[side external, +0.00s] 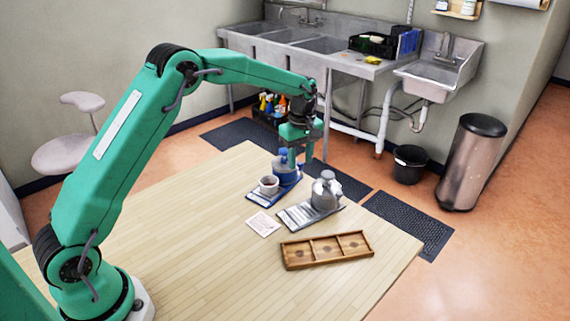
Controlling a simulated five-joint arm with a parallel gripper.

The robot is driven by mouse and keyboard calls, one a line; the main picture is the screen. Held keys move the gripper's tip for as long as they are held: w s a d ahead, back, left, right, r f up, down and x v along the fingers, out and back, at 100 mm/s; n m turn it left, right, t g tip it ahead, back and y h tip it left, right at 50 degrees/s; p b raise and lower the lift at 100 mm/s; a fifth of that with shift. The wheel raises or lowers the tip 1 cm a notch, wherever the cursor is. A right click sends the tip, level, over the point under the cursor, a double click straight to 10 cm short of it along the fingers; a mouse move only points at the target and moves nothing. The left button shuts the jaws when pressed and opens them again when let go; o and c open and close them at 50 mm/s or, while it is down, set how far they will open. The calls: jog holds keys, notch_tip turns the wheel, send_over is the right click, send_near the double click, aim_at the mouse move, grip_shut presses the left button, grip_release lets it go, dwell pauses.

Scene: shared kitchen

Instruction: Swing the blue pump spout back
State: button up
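A blue pump container (283,174) stands on a blue tray (262,199) toward the far edge of the wooden table. Its top rises just left of my gripper's fingers. Its spout is too small to make out, so I cannot tell which way it points. My gripper (301,158) points down at the container's right side, and one finger overlaps it in the picture. The fingers look apart with nothing seen between them. I cannot tell whether a finger touches the container.
A white cup (269,185) sits on the blue tray's front part. A silver jug (326,192) stands on a grey tray (294,217) to the right. A paper card (263,224) and a three-compartment wooden tray (327,249) lie nearer. The table's left and front are clear.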

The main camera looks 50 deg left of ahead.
aim_at(300, 163)
notch_tip(300, 163, up, 8)
jog(key=shift+f, duration=0.25)
jog(key=shift+r, duration=0.2)
dwell(0.5)
jog(key=s+d+r+m+t, duration=0.1)
jog(key=s+r+m, duration=0.3)
jog(key=s+r, duration=0.3)
jog(key=s+d+r+m+t, duration=0.15)
jog(key=s+r+m, duration=0.3)
jog(key=s, duration=0.55)
jog(key=s+f+m+t, duration=0.3)
jog(key=s+m, duration=0.4)
jog(key=s, duration=1)
jog(key=shift+s+f, duration=0.4)
jog(key=shift+f, duration=0.05)
